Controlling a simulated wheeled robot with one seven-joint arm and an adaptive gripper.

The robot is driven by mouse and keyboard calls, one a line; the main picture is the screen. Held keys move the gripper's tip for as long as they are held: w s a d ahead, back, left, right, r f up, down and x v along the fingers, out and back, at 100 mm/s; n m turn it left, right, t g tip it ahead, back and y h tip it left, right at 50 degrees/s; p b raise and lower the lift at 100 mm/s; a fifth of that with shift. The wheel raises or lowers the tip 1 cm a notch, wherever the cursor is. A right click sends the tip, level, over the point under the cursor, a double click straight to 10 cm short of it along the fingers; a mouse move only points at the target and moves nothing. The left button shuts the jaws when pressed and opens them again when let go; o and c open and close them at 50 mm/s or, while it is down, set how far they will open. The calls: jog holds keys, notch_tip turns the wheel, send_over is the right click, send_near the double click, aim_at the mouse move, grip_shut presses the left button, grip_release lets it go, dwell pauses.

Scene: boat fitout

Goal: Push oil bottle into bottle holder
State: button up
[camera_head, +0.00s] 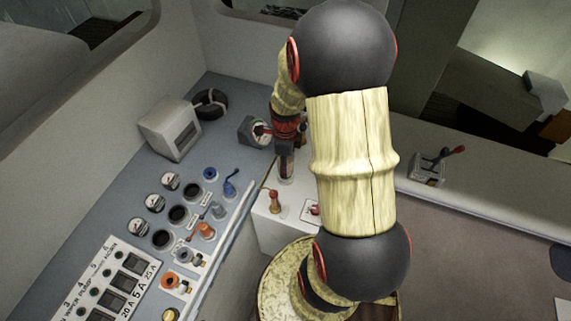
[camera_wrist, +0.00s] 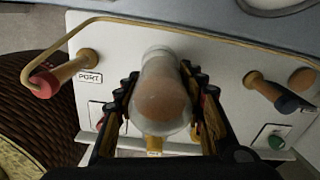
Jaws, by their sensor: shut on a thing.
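A clear oil bottle (camera_wrist: 163,100) with brownish contents fills the middle of the wrist view. My gripper (camera_wrist: 163,82) is shut on it, with one dark finger on each side. In the head view the bottle (camera_head: 286,168) hangs below my gripper (camera_head: 287,146), close to the white panel box. In the wrist view its far end overlaps the white panel. I cannot tell whether it touches the panel. I cannot make out a bottle holder; the bottle and fingers hide the panel behind them.
The white panel (camera_wrist: 232,95) has a red-ended handle (camera_wrist: 60,75) by a PORT label and a dark-ended handle (camera_wrist: 280,94). A brass rail (camera_wrist: 140,25) runs along its top. A console (camera_head: 150,225) with gauges and switches stands left in the head view.

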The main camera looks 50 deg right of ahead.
jog(key=o, duration=1.5)
jog(key=shift+c, duration=0.2)
notch_tip(320, 180, up, 12)
